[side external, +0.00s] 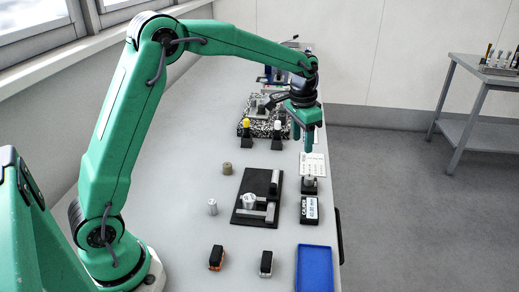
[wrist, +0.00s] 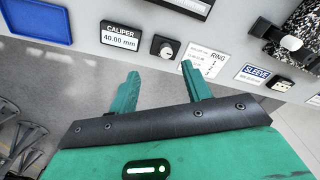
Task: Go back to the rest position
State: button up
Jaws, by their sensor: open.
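My gripper (side external: 309,138) is green and hangs above the right edge of the bench, with its fingers pointing down. In the wrist view its two fingers (wrist: 160,85) stand apart with nothing between them. A small dark block with a round light top (wrist: 165,46) lies beyond the fingertips, between the caliper display (wrist: 121,37) reading 40.00 mm and a white RING card (wrist: 203,60). The caliper display also shows in the side external view (side external: 309,209).
A blue tray (side external: 314,268) lies at the bench's near right. A black fixture plate (side external: 243,214) holds a metal ring (side external: 250,201). A metal cylinder (side external: 212,207) and a brownish cylinder (side external: 227,168) stand to its left. A speckled block (side external: 257,110) is farther back. The bench's left side is largely clear.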

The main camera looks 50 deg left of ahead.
jog(key=s+r+t, duration=0.1)
jog(key=s+r, duration=0.6)
jog(key=s, duration=0.1)
jog(key=s+n+t, duration=0.3)
jog(key=s, duration=1.8)
jog(key=shift+s+r+t, duration=0.2)
jog(key=shift+s+t, duration=0.05)
jog(key=shift+t, duration=0.05)
